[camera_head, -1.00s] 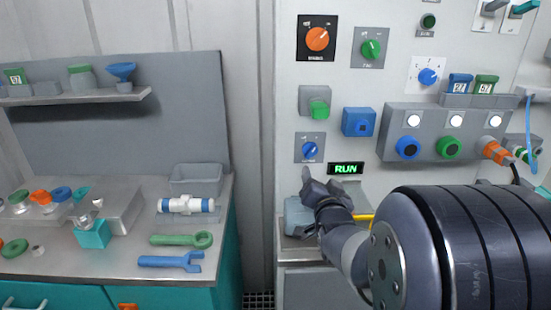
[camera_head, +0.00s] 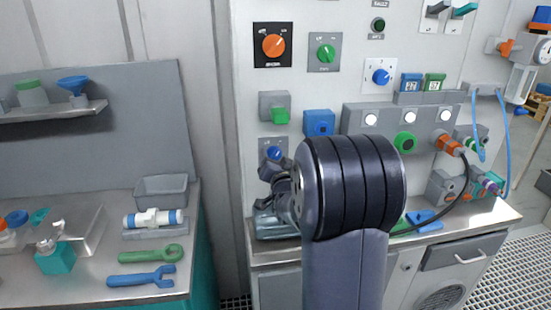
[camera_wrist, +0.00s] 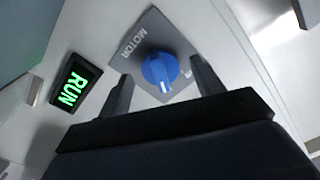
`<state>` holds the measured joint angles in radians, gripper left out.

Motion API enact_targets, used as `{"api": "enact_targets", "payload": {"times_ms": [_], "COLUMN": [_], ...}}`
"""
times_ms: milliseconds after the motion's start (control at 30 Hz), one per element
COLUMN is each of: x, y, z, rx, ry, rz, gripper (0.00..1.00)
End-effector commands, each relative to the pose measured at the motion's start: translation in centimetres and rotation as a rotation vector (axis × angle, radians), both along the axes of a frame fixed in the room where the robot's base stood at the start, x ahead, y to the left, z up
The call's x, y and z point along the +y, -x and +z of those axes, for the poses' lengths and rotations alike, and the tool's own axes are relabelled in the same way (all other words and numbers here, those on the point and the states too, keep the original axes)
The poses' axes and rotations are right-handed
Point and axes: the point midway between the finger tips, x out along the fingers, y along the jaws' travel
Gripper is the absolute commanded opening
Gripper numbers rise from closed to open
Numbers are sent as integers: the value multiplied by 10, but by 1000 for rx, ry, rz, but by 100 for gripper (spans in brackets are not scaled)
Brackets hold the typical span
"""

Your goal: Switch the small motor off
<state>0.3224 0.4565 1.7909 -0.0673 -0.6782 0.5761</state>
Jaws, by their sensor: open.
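The small motor switch is a blue rotary knob (camera_wrist: 160,72) on a grey plate marked MOTOR (camera_wrist: 133,42). In the wrist view it lies between and just ahead of the two fingers of my gripper (camera_wrist: 163,88), which is open; I cannot tell whether they touch it. The lit green RUN display (camera_wrist: 73,88) is left of the knob there. In the head view the knob (camera_head: 274,153) shows low on the panel, just above my gripper (camera_head: 272,180). My arm hides the RUN display in that view.
An orange knob (camera_head: 273,45), a green knob (camera_head: 326,52) and another blue knob (camera_head: 381,76) sit higher on the panel. A grey connector box (camera_head: 365,116) juts out to the right. A bench with a green wrench (camera_head: 150,254) and a blue wrench (camera_head: 141,277) stands at left.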

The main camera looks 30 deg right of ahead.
Motion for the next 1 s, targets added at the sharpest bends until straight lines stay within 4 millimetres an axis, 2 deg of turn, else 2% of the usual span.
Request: {"api": "enact_targets", "payload": {"times_ms": [333, 867, 1000], "x": [-1, -1, -1], "y": [-3, -3, -3], "z": [-1, 0, -1], "rx": [1, 1, 1], "ry": [0, 0, 5], "rz": [1, 1, 0], "gripper": [62, 19, 19]}}
